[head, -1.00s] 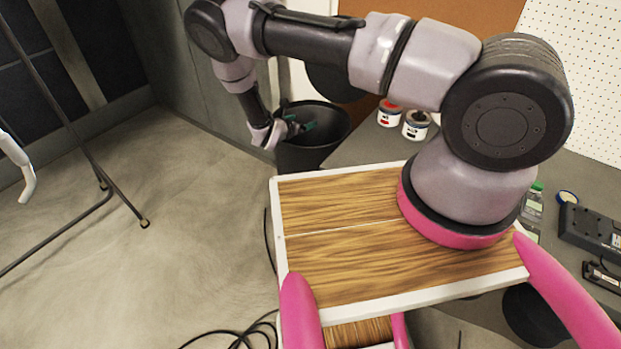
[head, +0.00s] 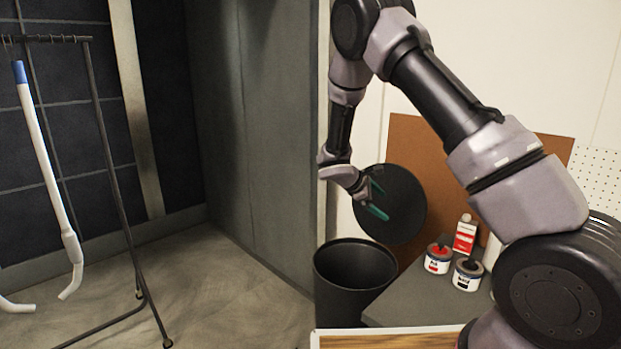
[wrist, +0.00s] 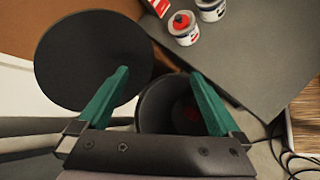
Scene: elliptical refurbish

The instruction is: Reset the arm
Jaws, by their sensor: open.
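My arm rises from its base at the lower right of the head view and bends down to my gripper (head: 376,199). My gripper has green fingers, spread apart with nothing between them. It hangs above the black bin (head: 352,272), in front of a round black disc (head: 402,205). In the wrist view my gripper (wrist: 160,92) shows its two fingers wide apart. The bin (wrist: 160,105) lies below, between and beyond them, with something dark red inside. The disc (wrist: 88,60) is at the left, partly behind the left finger.
Two small paint cans (head: 438,258) and a red-and-white container (head: 465,234) stand on the grey bench (head: 415,300) right of the bin. A metal rack (head: 112,170) with white tubing (head: 45,150) stands at the left. The floor (head: 230,285) between is clear.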

